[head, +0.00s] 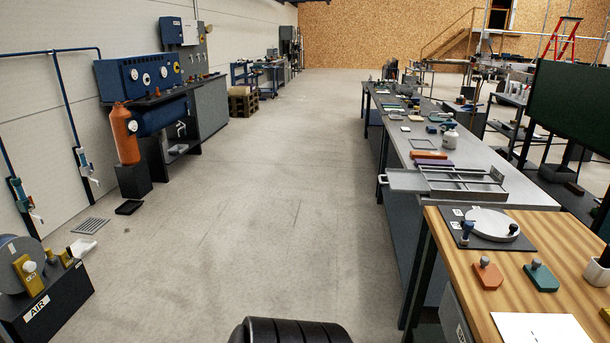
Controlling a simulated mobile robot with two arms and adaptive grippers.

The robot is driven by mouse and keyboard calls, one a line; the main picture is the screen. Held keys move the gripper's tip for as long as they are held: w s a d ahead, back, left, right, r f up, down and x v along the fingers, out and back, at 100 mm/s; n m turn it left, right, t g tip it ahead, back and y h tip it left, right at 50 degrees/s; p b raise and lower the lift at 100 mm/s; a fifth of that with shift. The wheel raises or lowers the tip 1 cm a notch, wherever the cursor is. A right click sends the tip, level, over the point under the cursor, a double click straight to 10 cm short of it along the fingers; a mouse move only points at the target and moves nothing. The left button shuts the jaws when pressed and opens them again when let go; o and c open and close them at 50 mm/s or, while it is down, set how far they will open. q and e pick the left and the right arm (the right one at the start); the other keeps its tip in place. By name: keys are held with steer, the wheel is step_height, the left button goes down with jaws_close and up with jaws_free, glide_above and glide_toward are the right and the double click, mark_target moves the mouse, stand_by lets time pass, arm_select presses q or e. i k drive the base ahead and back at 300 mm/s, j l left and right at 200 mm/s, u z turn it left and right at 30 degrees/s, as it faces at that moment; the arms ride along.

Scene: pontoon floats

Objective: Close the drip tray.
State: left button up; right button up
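A flat grey tray (408,181), which looks like the drip tray, is on the long grey bench. It sticks out to the left from a low metal frame (466,184), past the bench's aisle-side edge. Neither my left nor my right gripper shows in the head view.
A wooden bench (540,262) at the near right carries a round grey plate (492,224) and small coloured blocks. The aisle floor (250,215) left of the benches is clear. A black AIR unit (45,302) stands at the near left.

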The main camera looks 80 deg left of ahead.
mark_target(399, 180)
steer(key=u, duration=2.1)
steer(key=z, duration=0.15)
steer(key=i+j+z, duration=0.2)
steer(key=i+z, duration=0.25)
steer(key=i+j+z, duration=0.15)
steer(key=j+z, duration=0.15)
steer(key=z, duration=0.2)
